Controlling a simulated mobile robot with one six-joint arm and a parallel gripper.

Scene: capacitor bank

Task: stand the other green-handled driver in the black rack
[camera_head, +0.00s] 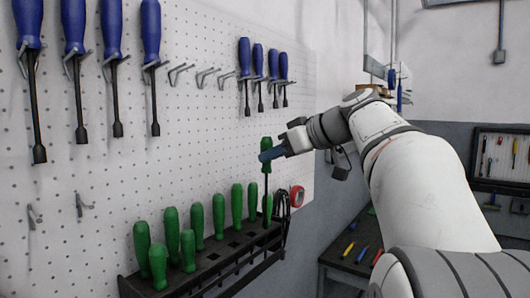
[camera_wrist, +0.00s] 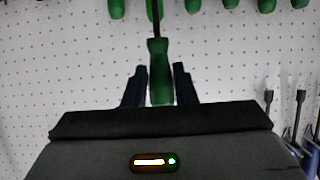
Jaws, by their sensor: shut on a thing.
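My gripper (camera_head: 270,155) is shut on a green-handled driver (camera_head: 266,145), above the far end of the black rack (camera_head: 205,268). The driver hangs upright, handle up and dark shaft down. In the wrist view the held handle (camera_wrist: 158,75) is between the two fingers (camera_wrist: 159,84), with the shaft running toward the top of the picture. Several green-handled drivers (camera_head: 219,215) stand in the rack, with some empty square slots among them.
The rack is fixed along a white pegboard (camera_head: 180,130). Blue-handled drivers (camera_head: 151,35) hang above on hooks, some hooks empty (camera_head: 205,77). A red tape measure (camera_head: 297,196) and black cables (camera_head: 282,215) are at the rack's far end. A workbench (camera_head: 350,255) with small tools stands right.

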